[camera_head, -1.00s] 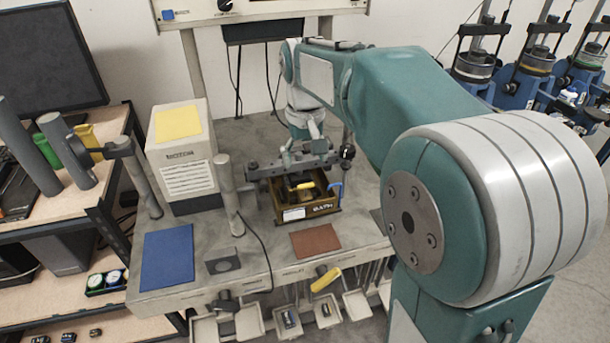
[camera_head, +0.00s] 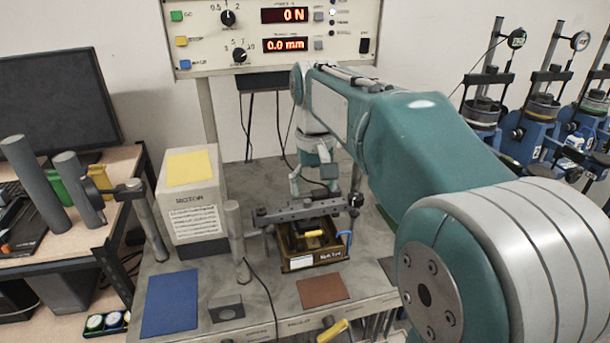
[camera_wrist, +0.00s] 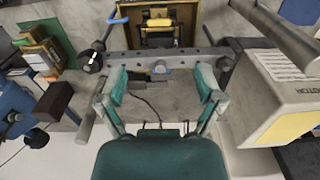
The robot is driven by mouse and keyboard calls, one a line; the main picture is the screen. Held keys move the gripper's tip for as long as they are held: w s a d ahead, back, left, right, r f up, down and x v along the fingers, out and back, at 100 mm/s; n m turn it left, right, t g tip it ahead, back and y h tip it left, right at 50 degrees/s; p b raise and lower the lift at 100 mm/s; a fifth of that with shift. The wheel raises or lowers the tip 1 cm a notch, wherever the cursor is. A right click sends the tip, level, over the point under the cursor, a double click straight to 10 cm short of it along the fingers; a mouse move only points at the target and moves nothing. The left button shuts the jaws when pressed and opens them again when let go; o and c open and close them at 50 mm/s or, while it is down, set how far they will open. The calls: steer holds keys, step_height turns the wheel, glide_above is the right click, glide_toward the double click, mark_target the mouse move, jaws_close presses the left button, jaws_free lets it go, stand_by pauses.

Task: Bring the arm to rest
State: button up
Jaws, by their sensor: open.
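My gripper (camera_head: 314,184) is at the end of my teal and white arm, which reaches in from the right over the grey bench. In the wrist view its two teal fingers (camera_wrist: 162,92) stand wide apart with nothing held between them. The dark perforated lever bar (camera_head: 300,210) lies across the frame, just below and in front of the gripper in the head view. In the wrist view the bar (camera_wrist: 183,58) crosses beyond the fingertips. A brown box (camera_head: 312,258) with a yellow-handled item inside sits beneath the bar. Whether the fingers touch the bar is unclear.
A beige motor housing (camera_head: 192,205) stands left of the bar, with a grey post (camera_head: 235,240) beside it. A control panel (camera_head: 215,42) reading 0 N and 0.0 mm is above. Blue (camera_head: 171,303) and brown (camera_head: 323,290) mats lie at the bench front.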

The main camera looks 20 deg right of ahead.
steer(key=s+f+t, duration=0.2)
steer(key=s+f, duration=0.1)
steer(key=s, duration=0.7)
steer(key=s+f+t, duration=0.3)
steer(key=s, duration=0.8)
steer(key=shift+f+t, duration=0.2)
steer(key=shift+t, duration=0.1)
steer(key=shift+w, duration=0.2)
